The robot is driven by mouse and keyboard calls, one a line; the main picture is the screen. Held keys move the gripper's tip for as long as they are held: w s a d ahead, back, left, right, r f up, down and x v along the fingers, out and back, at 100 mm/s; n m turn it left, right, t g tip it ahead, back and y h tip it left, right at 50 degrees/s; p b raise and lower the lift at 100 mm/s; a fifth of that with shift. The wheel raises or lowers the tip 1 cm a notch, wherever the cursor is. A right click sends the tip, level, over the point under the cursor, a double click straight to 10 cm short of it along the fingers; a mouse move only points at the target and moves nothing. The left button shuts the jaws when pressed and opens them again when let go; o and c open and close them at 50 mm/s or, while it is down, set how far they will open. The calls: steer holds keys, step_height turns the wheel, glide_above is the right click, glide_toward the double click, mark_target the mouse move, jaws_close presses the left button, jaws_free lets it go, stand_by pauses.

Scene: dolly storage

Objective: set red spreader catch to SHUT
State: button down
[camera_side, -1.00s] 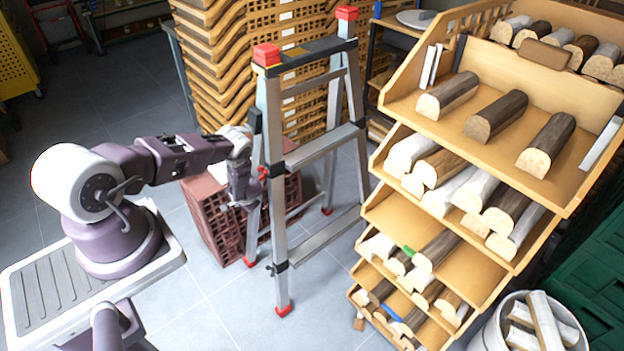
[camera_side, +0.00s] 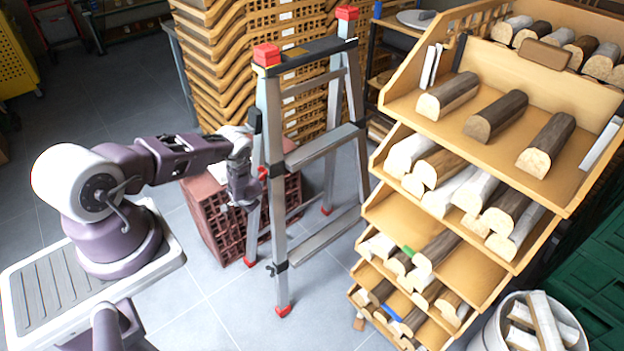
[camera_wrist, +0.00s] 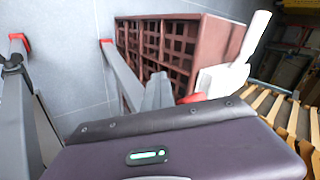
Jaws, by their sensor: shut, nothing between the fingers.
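The aluminium stepladder (camera_side: 275,190) stands open on the floor in the side view, with red caps and feet. The red spreader catch (camera_side: 263,173) is a small red part on its near left leg. A red part, apparently the same catch, shows partly hidden beyond my gripper body in the wrist view (camera_wrist: 193,98). My gripper (camera_side: 246,203) points down just left of that leg, close to the catch; it is shut and empty. I cannot tell whether it touches the catch, nor which way the catch is set.
A reddish-brown crate (camera_side: 215,225) stands behind the ladder and my gripper. Stacked wooden trays (camera_side: 205,75) rise at the back. A tiered wooden rack (camera_side: 400,215) of logs stands to the right, with a white bucket (camera_side: 480,335) of logs. Floor in front is clear.

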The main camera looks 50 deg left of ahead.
steer(key=shift+s+a+r, duration=0.1)
steer(key=shift+s+a, duration=0.1)
steer(key=shift+a, duration=0.15)
